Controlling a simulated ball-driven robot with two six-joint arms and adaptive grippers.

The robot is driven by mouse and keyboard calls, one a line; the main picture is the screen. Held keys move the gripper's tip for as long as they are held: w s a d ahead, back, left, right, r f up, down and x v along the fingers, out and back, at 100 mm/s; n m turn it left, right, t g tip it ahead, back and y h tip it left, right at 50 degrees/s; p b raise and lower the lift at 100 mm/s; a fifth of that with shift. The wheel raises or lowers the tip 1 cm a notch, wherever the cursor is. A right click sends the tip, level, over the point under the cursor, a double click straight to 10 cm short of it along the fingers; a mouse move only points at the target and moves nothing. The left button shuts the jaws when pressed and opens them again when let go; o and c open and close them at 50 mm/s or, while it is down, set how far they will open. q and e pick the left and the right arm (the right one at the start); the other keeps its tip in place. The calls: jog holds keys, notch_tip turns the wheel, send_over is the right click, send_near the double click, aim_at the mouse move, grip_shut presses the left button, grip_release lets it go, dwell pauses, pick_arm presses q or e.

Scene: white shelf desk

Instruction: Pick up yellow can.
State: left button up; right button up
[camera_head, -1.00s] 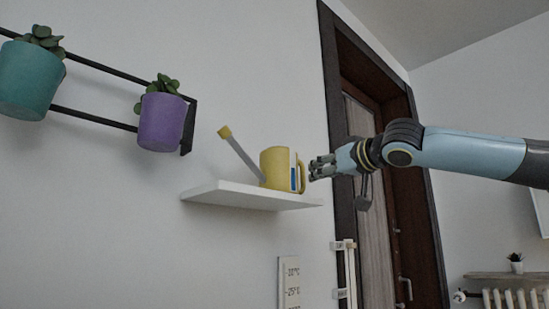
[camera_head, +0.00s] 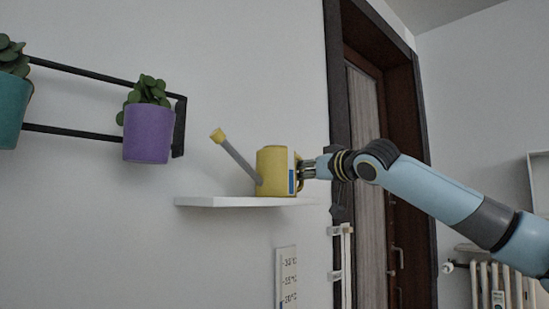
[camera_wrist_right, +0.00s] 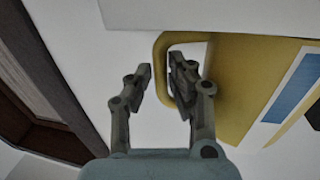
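The yellow watering can (camera_head: 272,172) stands upright on a small white wall shelf (camera_head: 235,202). Its grey spout with a yellow tip points up and left, and a blue-and-white label faces right. My right gripper (camera_head: 306,169) is at the can's right side, at the handle. In the right wrist view, the can (camera_wrist_right: 245,85) and its looped handle show at the right. The right gripper's fingers (camera_wrist_right: 163,80) are apart, with the handle's outer bar seen between them. One finger overlaps the loop; contact is unclear. My left gripper is not in view.
A purple pot (camera_head: 148,132) and a teal pot (camera_head: 12,112) with plants hang on a black wall rack to the left. A dark door frame (camera_head: 340,90) stands behind my right arm. A thermometer plate (camera_head: 286,278) is below the shelf.

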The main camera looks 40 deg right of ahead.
jog(key=shift+w, duration=0.55)
jog(key=shift+f, duration=0.1)
grip_shut()
